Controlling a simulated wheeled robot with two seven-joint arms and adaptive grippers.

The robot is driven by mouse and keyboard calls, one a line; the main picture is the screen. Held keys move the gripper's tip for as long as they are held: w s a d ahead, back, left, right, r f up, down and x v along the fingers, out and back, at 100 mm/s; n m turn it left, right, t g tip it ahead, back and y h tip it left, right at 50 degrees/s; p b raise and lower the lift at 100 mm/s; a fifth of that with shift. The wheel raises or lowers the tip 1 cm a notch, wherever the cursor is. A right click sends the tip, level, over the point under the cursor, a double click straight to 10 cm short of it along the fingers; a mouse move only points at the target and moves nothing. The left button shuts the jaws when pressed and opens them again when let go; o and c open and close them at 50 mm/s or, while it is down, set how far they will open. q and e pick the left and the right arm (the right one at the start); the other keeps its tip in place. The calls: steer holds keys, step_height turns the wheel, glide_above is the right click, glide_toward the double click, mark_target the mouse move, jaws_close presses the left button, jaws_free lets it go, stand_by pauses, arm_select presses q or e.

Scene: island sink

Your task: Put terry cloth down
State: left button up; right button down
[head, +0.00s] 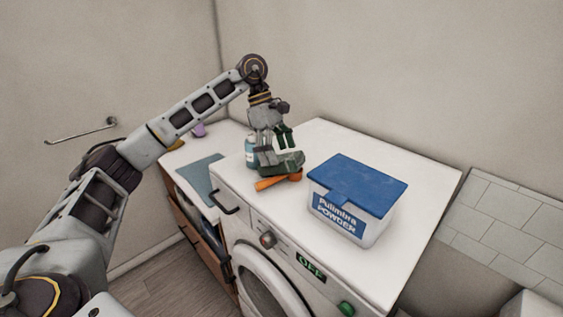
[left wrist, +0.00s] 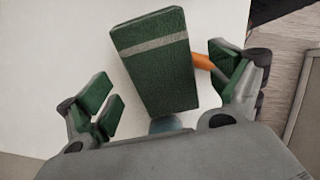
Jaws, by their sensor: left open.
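The terry cloth looks like a dark green folded block with a pale stripe in the left wrist view (left wrist: 153,65). In the head view the cloth (head: 290,168) is low on the white washing machine top, beside an orange item (head: 270,183) that it partly hides. My left gripper (head: 277,146) is right above it. In the left wrist view the green-padded fingers of this gripper (left wrist: 162,82) are spread, one on each side of the cloth, with gaps showing. Whether the cloth lies flat on the top or leans on the orange item is hard to tell. My right gripper is out of view.
A white tub with a blue lid (head: 357,187) stands to the right on the washing machine top (head: 325,138). A blue bottle (head: 251,152) stands close behind the gripper. A counter with a grey-blue area (head: 201,178) adjoins on the left. The back right of the top is clear.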

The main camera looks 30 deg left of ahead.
mark_target(282, 157)
arm_select(q)
steer(key=shift+x, duration=1.35)
steer(key=c, duration=1.2)
steer(key=shift+r, duration=0.15)
steer(key=shift+r+b, duration=0.5)
steer(key=shift+r, duration=4.35)
